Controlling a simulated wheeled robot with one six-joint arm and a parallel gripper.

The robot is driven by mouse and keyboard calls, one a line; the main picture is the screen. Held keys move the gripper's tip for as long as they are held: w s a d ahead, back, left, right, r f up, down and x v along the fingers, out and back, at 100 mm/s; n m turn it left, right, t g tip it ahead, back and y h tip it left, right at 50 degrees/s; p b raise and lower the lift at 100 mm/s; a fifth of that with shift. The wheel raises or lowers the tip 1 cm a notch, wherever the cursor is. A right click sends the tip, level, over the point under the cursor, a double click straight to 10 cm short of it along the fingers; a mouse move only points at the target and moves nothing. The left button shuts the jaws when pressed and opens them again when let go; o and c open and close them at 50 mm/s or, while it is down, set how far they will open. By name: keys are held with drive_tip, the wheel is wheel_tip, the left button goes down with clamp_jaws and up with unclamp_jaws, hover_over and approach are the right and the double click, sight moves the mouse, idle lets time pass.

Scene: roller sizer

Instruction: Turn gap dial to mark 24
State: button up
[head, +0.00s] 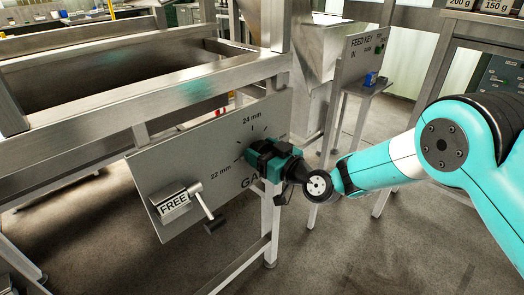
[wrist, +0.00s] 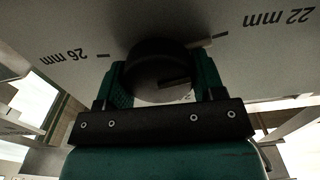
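The gap dial is a black round knob (wrist: 158,68) on a grey plate (head: 150,178). In the wrist view the plate's print is upside down, with the 22 mm label (wrist: 278,18) at upper right and the 26 mm label (wrist: 75,55) at left. My gripper (wrist: 160,78) has one green finger against each side of the knob. In the head view my gripper (head: 262,158) hides the dial; the 24 mm label (head: 252,117) shows above it.
A lever (head: 202,202) with a FREE label (head: 174,204) sticks out at the plate's lower left, near my gripper. Metal frame rails (head: 150,104) run above the plate. A FEED KEY panel (head: 362,55) with a blue item (head: 371,79) stands behind to the right.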

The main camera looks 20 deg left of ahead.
idle(0.3)
drive_tip(key=m+b, duration=0.1)
drive_tip(key=m, duration=0.3)
drive_tip(key=shift+w+f+m, duration=0.1)
drive_tip(key=shift+m, duration=0.3)
drive_tip(key=m, duration=0.5)
drive_tip(key=shift+w+m, duration=0.1)
drive_tip(key=shift+m, duration=0.2)
drive_tip(key=m+p, duration=0.1)
drive_tip(key=m, duration=0.4)
drive_tip(key=shift+d+f+p, duration=0.1)
drive_tip(key=shift+p, duration=0.2)
drive_tip(key=shift+f+m+p, duration=0.15)
drive_tip(key=shift+m+p, duration=0.35)
drive_tip(key=shift+m, duration=1.6)
drive_tip(key=o, duration=0.9)
